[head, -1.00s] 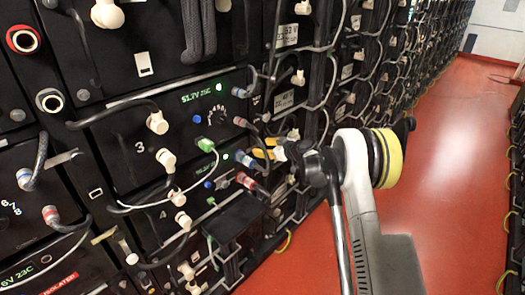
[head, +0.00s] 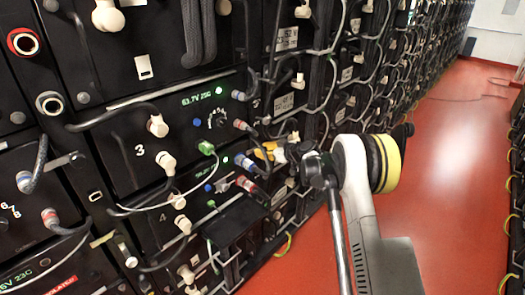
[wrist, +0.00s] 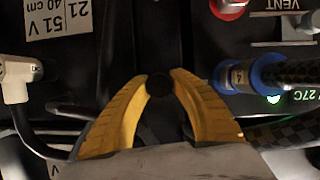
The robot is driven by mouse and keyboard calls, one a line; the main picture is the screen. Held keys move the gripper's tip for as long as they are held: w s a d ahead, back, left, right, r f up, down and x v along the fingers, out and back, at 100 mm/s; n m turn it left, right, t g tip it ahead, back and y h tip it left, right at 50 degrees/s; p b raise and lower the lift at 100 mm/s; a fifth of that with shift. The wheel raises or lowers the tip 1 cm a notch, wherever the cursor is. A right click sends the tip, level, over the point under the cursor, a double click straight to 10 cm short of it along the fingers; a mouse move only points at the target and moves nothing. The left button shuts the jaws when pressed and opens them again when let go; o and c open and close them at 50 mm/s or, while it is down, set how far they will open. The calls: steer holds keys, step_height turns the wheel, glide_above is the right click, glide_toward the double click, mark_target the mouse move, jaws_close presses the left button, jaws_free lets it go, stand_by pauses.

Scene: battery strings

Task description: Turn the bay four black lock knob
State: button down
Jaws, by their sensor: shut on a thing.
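The black lock knob (wrist: 159,85) shows in the wrist view as a small dark round thing between the two fingertips. My gripper (wrist: 159,80) has yellow ribbed fingers shut on its left and right sides. In the head view my gripper (head: 262,150) is at the right end of the bay four panel, and the knob is hidden there by the fingers. Bay four carries a white "4" (head: 162,217). How far the knob is turned cannot be told.
A blue-collared cable plug (wrist: 236,75) sits close right of the fingers in the wrist view, with a green light below it. A red connector (wrist: 229,6) is above. A white plug (wrist: 17,80) is at left. The red floor aisle (head: 450,150) is clear.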

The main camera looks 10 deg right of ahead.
steer(key=m+g+y, duration=0.1)
steer(key=m, duration=0.1)
steer(key=shift+m+y, duration=0.4)
steer(key=m+g+y, duration=0.1)
steer(key=m, duration=0.2)
steer(key=shift+f+y+b, duration=0.1)
steer(key=shift+y+b, duration=0.3)
steer(key=m+y+b, duration=0.1)
steer(key=m+y, duration=0.1)
steer(key=m, duration=0.1)
steer(key=shift+g, duration=0.3)
steer(key=shift+m+y+b, duration=0.5)
steer(key=shift+m+y, duration=0.2)
steer(key=shift+m, duration=1.1)
steer(key=c, duration=1.1)
jaws_free()
steer(key=shift+d, duration=0.1)
steer(key=shift+o, duration=0.2)
